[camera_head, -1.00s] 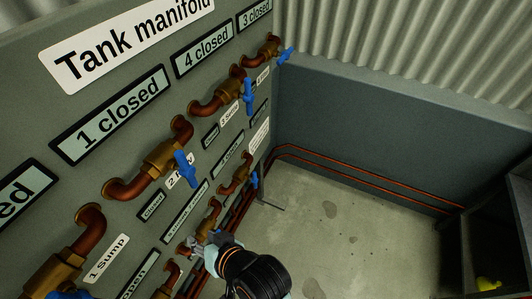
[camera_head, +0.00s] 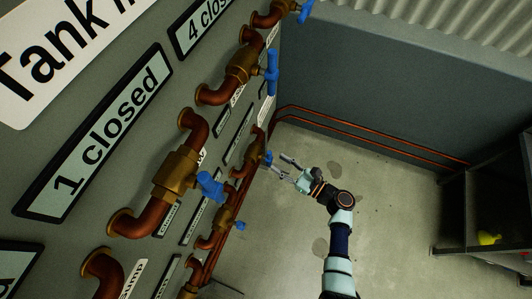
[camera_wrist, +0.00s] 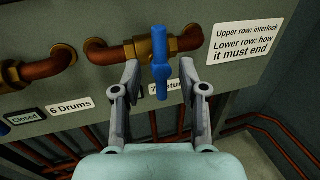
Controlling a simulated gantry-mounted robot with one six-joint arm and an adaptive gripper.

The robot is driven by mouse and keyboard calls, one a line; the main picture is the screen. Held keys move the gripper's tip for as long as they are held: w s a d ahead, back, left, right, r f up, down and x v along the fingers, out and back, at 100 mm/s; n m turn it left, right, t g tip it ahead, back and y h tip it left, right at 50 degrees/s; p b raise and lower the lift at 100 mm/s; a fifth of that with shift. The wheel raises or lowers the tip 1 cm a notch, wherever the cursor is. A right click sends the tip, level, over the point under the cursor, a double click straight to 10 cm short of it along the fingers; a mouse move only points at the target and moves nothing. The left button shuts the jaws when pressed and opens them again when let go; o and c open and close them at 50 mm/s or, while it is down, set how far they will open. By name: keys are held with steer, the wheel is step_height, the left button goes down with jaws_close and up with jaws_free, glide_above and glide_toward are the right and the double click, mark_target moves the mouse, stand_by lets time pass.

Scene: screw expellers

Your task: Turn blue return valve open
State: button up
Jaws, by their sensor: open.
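The return valve has a blue lever handle (camera_wrist: 160,62) on a brass body (camera_wrist: 143,46) in a copper pipe, above a partly hidden label that seems to read "7 Return" (camera_wrist: 178,88). The lever hangs down, across the pipe's run. My gripper (camera_wrist: 166,80) is open, with one finger on each side of the lever's lower part. Whether either finger touches it I cannot tell. In the head view my gripper (camera_head: 279,163) is close in front of this small blue handle (camera_head: 268,158), at the far end of the lower row.
A sign (camera_wrist: 240,42) reads "Upper row: interlock, Lower row: how it must end". A "6 Drums" label (camera_wrist: 70,106) is left of the valve. Larger blue-handled valves (camera_head: 210,187) project from the panel nearer the head camera. Open floor (camera_head: 385,210) lies right of my arm.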

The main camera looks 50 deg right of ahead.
mark_target(269, 157)
steer(key=w, duration=0.5)
steer(key=shift+w+a+b, duration=0.1)
steer(key=shift+a+b, duration=0.25)
jaws_close()
